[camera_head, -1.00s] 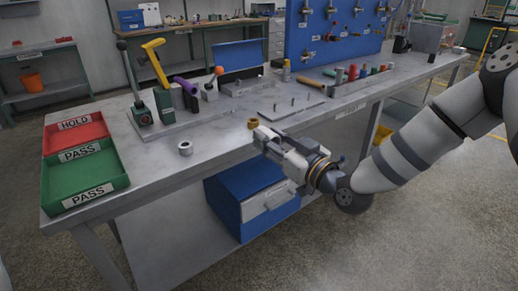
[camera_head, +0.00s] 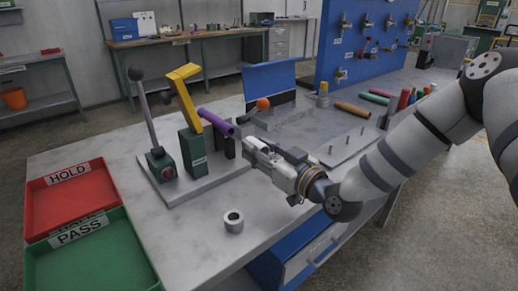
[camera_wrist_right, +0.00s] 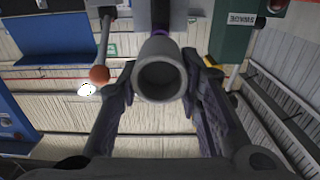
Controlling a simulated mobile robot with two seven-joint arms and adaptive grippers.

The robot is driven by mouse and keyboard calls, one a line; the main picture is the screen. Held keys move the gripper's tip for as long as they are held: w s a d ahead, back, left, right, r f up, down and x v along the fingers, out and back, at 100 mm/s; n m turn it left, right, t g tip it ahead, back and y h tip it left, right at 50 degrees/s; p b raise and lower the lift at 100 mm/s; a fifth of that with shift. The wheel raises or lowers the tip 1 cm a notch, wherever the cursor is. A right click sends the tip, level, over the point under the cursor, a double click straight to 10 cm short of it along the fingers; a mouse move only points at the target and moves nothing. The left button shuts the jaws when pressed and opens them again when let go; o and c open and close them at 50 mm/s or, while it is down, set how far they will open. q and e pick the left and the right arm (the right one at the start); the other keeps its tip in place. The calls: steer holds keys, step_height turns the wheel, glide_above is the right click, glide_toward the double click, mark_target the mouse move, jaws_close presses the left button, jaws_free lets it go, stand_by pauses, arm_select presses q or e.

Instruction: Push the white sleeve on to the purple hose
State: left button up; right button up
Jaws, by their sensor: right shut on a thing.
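The purple hose (camera_head: 216,122) sticks out of a green clamp with a yellow lever (camera_head: 184,92), its open end facing my right gripper. My right gripper (camera_head: 247,150) is level with the bench fixture, a little right of and below that end. In the wrist view its dark fingers (camera_wrist_right: 160,90) are shut on the white sleeve (camera_wrist_right: 160,72), which looks grey there. The sleeve's open bore faces the camera. A sliver of purple hose (camera_wrist_right: 162,33) shows behind its upper rim; I cannot tell whether they touch. My left gripper is not in view.
A pale ring (camera_head: 233,221) stands loose on the bench in front. Red (camera_head: 38,208) and green (camera_head: 45,262) trays are at the left. A black-knobbed lever (camera_head: 145,115) and an orange ball (camera_head: 263,104) stand near the hose. Several coloured cylinders lie at the right.

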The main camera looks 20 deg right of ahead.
steer(key=shift+w+a, duration=0.1)
steer(key=shift+w, duration=0.3)
steer(key=shift+s+r, duration=0.15)
steer(key=shift+s, duration=0.2)
steer(key=shift+r, duration=0.1)
steer(key=b+x, duration=0.1)
steer(key=x, duration=0.5)
steer(key=shift+w, duration=0.1)
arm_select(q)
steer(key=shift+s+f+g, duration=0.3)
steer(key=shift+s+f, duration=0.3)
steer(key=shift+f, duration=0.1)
arm_select(e)
steer(key=shift+w, duration=0.4)
